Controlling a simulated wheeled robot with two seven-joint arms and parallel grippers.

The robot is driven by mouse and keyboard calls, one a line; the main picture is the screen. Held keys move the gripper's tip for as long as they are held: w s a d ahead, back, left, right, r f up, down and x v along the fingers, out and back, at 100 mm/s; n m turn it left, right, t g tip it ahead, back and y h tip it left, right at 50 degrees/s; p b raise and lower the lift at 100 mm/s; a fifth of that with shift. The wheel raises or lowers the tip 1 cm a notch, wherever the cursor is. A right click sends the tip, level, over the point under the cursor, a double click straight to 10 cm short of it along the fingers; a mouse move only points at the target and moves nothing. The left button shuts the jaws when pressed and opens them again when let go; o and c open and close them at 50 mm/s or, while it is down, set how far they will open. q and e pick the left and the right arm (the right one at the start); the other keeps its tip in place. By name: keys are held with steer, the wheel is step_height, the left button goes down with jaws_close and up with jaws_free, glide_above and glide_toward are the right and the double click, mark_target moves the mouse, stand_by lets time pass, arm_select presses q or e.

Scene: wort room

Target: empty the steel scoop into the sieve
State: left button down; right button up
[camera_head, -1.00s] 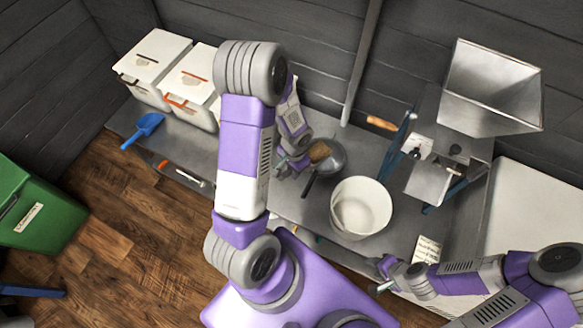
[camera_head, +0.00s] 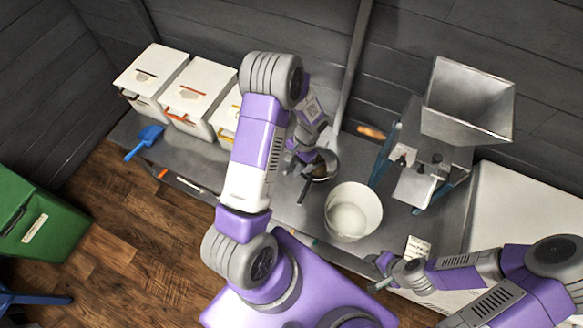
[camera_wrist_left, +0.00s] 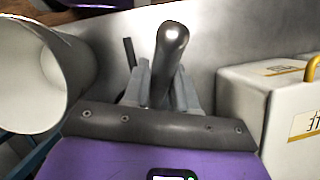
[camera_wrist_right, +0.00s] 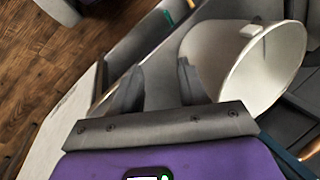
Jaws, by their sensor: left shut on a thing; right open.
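My left gripper (camera_head: 300,163) is over the bench, beside the round, dark-handled sieve (camera_head: 333,174). In the left wrist view the left gripper (camera_wrist_left: 160,85) is shut on a rounded metal handle, the steel scoop's (camera_wrist_left: 171,42). The scoop's bowl is largely hidden; a dark brown shape shows over the sieve, but I cannot tell whether grain is in the scoop or the sieve. The sieve's dark handle (camera_head: 305,190) points toward the front. My right gripper (camera_head: 377,274) is open and empty near the bench's front; its fingers (camera_wrist_right: 158,88) stand apart.
A white bucket (camera_head: 337,228) stands right of the sieve. Behind it are a mill with a steel hopper (camera_head: 465,100) and an orange handle (camera_head: 370,132). White bins (camera_head: 150,75) and a blue scoop (camera_head: 145,142) are at left. A paper note (camera_head: 418,247) lies at right.

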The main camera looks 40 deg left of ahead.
arm_select(q)
steer(key=shift+w+d+r+g+p, duration=0.1)
steer(key=shift+w+r+g+p, duration=0.3)
steer(key=shift+w+r, duration=0.1)
steer(key=shift+w+d+r+g, duration=0.1)
steer(key=shift+w+r+g, duration=0.45)
steer(key=shift+w+g, duration=0.1)
steer(key=shift+w+r+g, duration=0.3)
steer(key=shift+w+g, duration=0.05)
steer(key=shift+w, duration=0.1)
steer(key=shift+w+r, duration=0.2)
steer(key=shift+w, duration=0.05)
steer(key=shift+w+d+r+g+y+b, duration=0.15)
steer(key=shift+w+g+b, duration=0.15)
steer(key=shift+w+g, duration=0.2)
steer(key=shift+w+a+r+g+y+b, duration=0.15)
steer(key=shift+w+g+b, duration=0.15)
steer(key=shift+w+g, duration=0.15)
steer(key=shift+w+d+r+g, duration=0.2)
steer(key=shift+w+r+g, duration=0.05)
steer(key=shift+w+r, duration=0.1)
